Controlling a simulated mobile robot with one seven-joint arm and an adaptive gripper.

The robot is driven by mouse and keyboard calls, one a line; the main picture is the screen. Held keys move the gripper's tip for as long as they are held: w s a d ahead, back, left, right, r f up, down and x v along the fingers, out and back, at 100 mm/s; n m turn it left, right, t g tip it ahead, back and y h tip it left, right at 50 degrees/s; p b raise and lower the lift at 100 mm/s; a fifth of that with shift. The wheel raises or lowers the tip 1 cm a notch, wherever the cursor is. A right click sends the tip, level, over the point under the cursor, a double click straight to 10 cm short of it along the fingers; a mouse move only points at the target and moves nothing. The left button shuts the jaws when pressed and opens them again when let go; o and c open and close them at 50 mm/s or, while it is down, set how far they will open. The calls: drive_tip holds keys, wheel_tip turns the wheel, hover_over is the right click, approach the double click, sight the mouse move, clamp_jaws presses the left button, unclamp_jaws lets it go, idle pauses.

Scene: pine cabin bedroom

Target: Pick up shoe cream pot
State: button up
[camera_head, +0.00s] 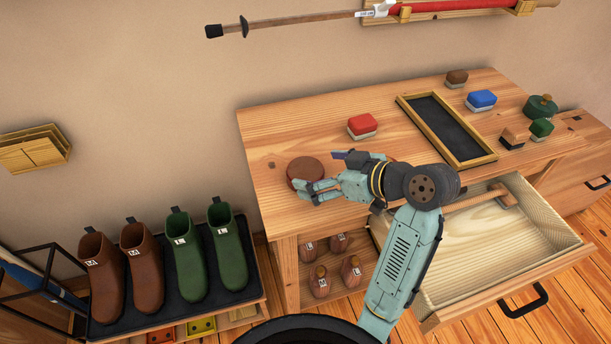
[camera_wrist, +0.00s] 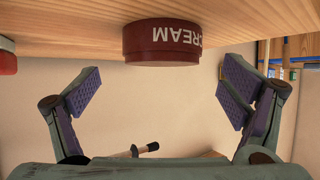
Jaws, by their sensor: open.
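The shoe cream pot (camera_head: 305,171) is a round, dark red-brown pot on the left end of the wooden table. In the wrist view the pot (camera_wrist: 162,44) shows white letters reading "CREAM", upside down, at the top middle. My gripper (camera_head: 312,191) is at the near side of the pot in the head view, overlapping its edge. In the wrist view my gripper (camera_wrist: 161,92) is open, with its purple-padded fingers spread wide to either side and the pot beyond and between them. Nothing is held. I cannot tell whether a finger touches the pot.
The wooden table (camera_head: 270,125) also bears a red brush (camera_head: 361,126), a black tray with a wooden rim (camera_head: 404,101), a blue brush (camera_head: 481,100) and green items at the right. An open drawer (camera_head: 470,250) juts out in front. Boots (camera_head: 145,262) stand at the left.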

sight(306, 169)
drive_tip(key=b+x, duration=0.1)
drive_tip(key=x, duration=0.3)
drive_tip(key=shift+a+f, duration=0.1)
drive_tip(key=shift+a, duration=0.2)
drive_tip(key=shift+c, duration=0.2)
drive_tip(key=c, duration=1.6)
